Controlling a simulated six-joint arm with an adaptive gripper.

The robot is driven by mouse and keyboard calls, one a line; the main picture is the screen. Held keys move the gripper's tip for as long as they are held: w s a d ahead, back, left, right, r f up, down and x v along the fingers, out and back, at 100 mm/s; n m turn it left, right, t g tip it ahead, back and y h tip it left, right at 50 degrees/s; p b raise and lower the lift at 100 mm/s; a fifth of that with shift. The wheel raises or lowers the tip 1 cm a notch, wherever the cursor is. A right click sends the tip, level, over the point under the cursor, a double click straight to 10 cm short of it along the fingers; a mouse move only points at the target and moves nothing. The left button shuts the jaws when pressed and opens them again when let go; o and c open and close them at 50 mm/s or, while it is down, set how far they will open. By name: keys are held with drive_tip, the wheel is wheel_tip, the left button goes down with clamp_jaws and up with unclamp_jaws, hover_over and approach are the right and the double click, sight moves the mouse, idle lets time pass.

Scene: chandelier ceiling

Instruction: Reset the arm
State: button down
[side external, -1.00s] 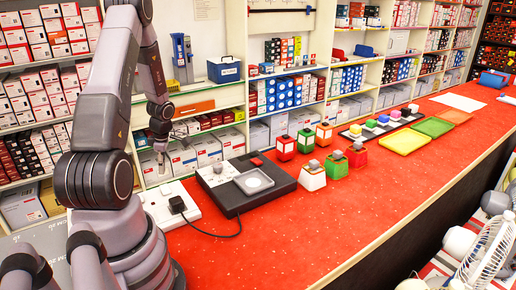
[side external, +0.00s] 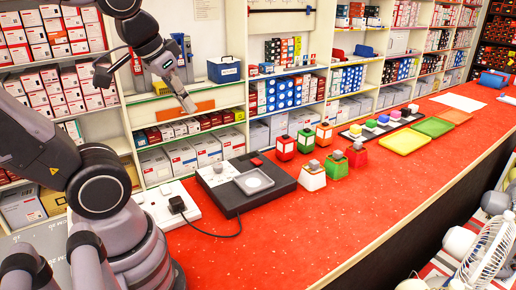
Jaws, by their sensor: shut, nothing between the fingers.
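My gripper (side external: 188,104) is at the upper left of the side external view. It is raised well above the red counter (side external: 300,222), in front of the shelves. Its fingers are together and hold nothing. My arm is folded back to the left, with its elbow low and its wrist high. Nothing touches the gripper.
A black device (side external: 240,190) with a square pan stands on the counter beside a white power strip (side external: 158,208). White, green and red containers (side external: 312,177) stand further right. Beyond them are a black tray of coloured blocks (side external: 382,124) and flat coloured trays (side external: 404,141). The front counter is clear.

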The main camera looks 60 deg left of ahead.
drive_tip(key=shift+s+d+r+m+h, duration=0.2)
drive_tip(key=shift+s+d+m+h, duration=0.2)
drive_tip(key=shift+s+d+m, duration=0.65)
